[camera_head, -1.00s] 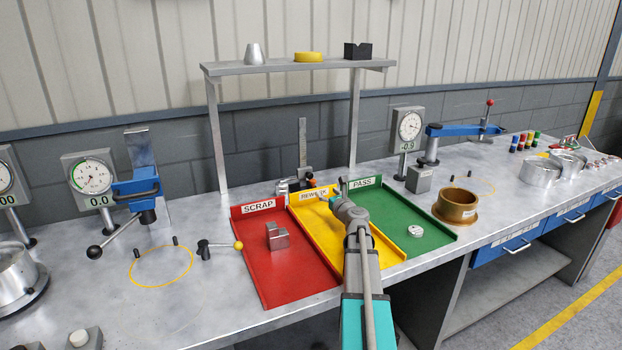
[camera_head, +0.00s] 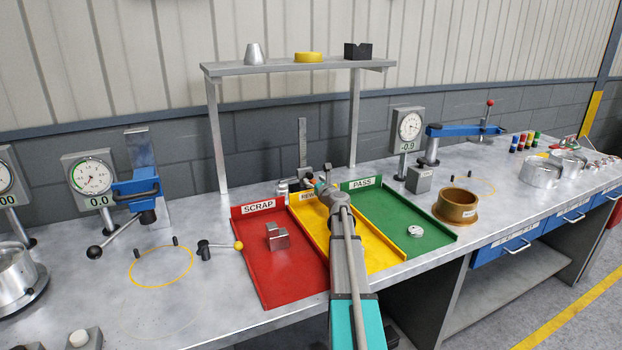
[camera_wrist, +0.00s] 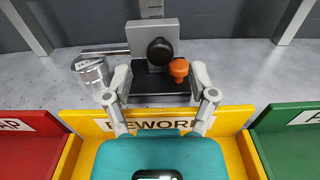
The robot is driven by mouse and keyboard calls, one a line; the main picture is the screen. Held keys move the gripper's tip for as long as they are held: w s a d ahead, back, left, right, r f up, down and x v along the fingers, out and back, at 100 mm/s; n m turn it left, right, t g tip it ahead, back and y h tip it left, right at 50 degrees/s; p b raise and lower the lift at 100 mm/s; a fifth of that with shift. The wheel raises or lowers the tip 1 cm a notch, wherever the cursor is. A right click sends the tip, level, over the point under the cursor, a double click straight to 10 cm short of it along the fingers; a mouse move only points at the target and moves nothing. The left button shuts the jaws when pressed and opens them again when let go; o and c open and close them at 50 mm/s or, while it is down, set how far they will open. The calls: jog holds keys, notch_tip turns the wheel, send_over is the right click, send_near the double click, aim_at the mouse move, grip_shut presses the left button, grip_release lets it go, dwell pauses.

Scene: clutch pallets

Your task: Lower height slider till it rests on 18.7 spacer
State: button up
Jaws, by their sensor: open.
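The height gauge (camera_head: 303,143) stands at the back of the bench, behind the yellow tray. In the wrist view its grey slider block (camera_wrist: 142,35) has a black knob (camera_wrist: 160,51) and a thin arm (camera_wrist: 104,51) reaching left. The spacer (camera_wrist: 91,72), a short silver cylinder with a white label too small to read surely, stands under that arm's left end. I cannot tell if they touch. An orange knob (camera_wrist: 179,68) is just right of the black knob. My gripper (camera_wrist: 160,80) is open and empty, its fingers either side of the knobs, seemingly in front of them.
My arm reaches over the yellow REWORK tray (camera_head: 385,256). The red SCRAP tray (camera_head: 290,285) and green PASS tray (camera_head: 415,222) flank it. A shelf (camera_head: 300,67) on two posts stands over the gauge. A brass ring (camera_head: 458,205) is at right.

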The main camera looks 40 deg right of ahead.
aim_at(311, 177)
jog(key=shift+x, duration=1.6)
jog(key=shift+d, duration=0.1)
grip_shut()
